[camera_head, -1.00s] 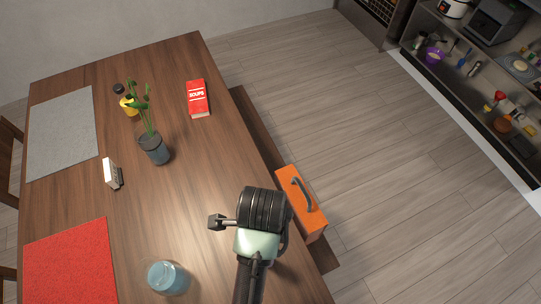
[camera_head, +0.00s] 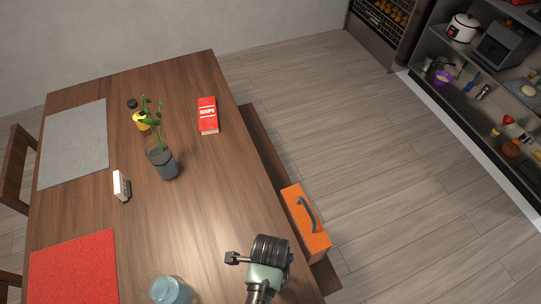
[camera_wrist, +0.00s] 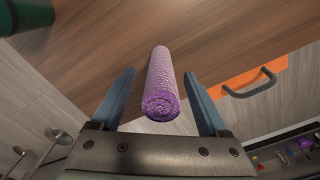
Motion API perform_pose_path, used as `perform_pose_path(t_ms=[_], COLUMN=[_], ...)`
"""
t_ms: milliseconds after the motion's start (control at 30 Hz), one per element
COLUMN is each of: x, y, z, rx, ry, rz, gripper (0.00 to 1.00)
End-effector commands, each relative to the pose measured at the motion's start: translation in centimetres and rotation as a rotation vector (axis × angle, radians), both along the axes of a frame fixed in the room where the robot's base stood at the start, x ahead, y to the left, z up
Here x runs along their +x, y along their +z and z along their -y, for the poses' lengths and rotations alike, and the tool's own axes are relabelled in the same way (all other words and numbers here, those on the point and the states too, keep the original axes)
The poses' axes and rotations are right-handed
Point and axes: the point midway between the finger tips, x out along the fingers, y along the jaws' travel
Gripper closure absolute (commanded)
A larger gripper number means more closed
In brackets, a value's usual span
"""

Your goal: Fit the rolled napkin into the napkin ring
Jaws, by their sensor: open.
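The rolled napkin (camera_wrist: 162,82) is a purple textured roll in the wrist view, with its spiral end towards the camera. My gripper (camera_wrist: 159,73) is open, with one blue-grey finger on each side of the roll. Gaps show between the roll and both fingers. I cannot tell whether the roll rests on anything. In the head view my gripper's end (camera_head: 262,262) is over the table's near right part, and the napkin cannot be made out there. I cannot identify a napkin ring in either view.
The wooden table (camera_head: 205,185) holds a potted plant (camera_head: 163,162), a red soups book (camera_head: 208,116), a small white block (camera_head: 121,186), a blue glass (camera_head: 170,290), a red mat (camera_head: 75,270) and a grey mat (camera_head: 75,145). An orange toolbox (camera_head: 305,225) sits on the bench beside it.

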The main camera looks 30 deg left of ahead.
Motion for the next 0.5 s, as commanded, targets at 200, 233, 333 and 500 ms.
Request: perform_pose_path(t_ms=[200, 233, 333, 500], x=[0.04, 0.04, 0.04, 0.03], y=[-1.6, -1.64, -1.64, -1.62], z=[-0.06, -0.06, -0.06, -0.06], rx=[0.001, 0.001, 0.001, 0.001], ry=[0.0, 0.0, 0.0, 0.0], rz=[0.002, 0.002, 0.002, 0.002], gripper=[0.22, 0.22, 0.22, 0.38])
